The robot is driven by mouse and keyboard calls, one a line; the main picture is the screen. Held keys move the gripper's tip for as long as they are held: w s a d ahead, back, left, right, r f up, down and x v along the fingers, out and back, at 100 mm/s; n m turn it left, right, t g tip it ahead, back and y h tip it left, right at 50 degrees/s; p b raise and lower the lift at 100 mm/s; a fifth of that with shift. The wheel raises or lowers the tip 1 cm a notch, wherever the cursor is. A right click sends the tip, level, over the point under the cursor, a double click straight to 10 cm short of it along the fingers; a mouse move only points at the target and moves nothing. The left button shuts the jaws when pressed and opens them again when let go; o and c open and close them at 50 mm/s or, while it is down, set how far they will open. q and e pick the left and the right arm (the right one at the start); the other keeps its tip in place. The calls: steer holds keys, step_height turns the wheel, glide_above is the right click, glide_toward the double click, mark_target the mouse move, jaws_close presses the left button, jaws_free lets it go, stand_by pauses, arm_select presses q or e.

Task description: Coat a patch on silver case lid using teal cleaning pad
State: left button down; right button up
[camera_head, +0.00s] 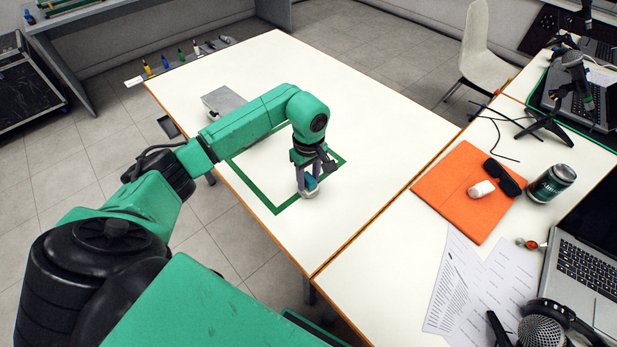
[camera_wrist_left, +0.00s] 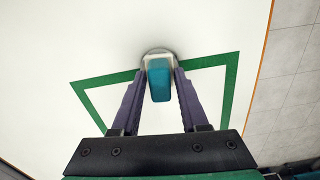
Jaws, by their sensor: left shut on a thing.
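I cannot tell whether the base touches the table. The silver case (camera_head: 222,100) lies on the table beyond my left arm, which partly hides it. Its lid shows as a flat grey top. My right gripper is in neither view.
The green outline (camera_head: 275,211) marks the table's middle. Several small bottles or tools stand along the far left edge. The table's right part is clear.

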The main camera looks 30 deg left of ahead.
mark_target(308, 177)
arm_select(q)
steer(key=shift+r+p, duration=2.2)
steer(key=shift+r, duration=1.35)
steer(key=shift+f, duration=0.15)
